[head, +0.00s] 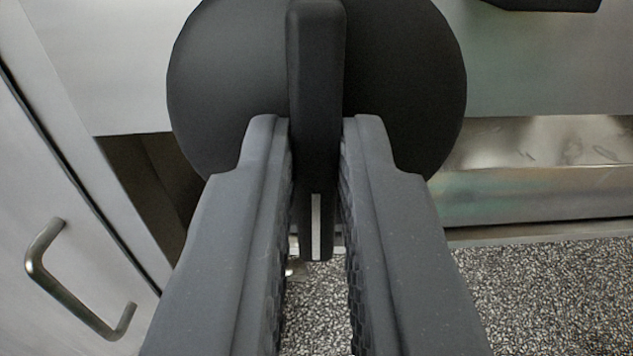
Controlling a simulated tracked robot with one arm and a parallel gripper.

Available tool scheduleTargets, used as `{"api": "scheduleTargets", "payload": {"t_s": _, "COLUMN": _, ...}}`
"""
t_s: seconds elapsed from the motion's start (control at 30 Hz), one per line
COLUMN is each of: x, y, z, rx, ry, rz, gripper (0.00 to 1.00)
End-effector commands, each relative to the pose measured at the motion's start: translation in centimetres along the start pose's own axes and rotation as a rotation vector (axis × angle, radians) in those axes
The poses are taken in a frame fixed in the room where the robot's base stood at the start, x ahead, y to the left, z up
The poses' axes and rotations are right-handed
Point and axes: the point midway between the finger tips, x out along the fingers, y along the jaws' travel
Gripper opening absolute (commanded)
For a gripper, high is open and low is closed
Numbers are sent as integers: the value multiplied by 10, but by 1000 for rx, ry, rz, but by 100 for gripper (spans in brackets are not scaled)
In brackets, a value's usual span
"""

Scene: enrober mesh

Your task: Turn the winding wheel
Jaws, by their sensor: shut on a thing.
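The winding wheel (215,85) is a dark round disc at the top middle of the head view, its upper edge cut off by the frame. A raised black grip bar (316,60) runs upright across its middle, and its lower end, with a white line mark (316,225), reaches below the disc. My gripper (316,135) points at the wheel with one finger on each side of the bar and is shut on it. The fingers hide parts of the disc's lower edge.
A steel door or panel with a bar handle (75,290) stands at the left. A steel panel (540,60) and a steel trough or ledge (550,175) lie behind the wheel at the right. Speckled floor (550,295) shows below. A dark object (545,4) is at the top right.

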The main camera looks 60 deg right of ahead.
Motion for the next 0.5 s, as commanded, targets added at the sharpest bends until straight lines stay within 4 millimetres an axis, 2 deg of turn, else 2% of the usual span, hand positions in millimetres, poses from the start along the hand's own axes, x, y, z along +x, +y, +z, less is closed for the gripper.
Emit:
{"api": "scheduleTargets", "payload": {"t_s": 0.03, "x": 2, "y": 5, "z": -1, "rx": 47, "ry": 0, "rz": 13, "gripper": 0}}
{"api": "scheduleTargets", "payload": {"t_s": 0.5, "x": 3, "y": 8, "z": 3, "rx": 487, "ry": 2, "rz": 18, "gripper": 0}}
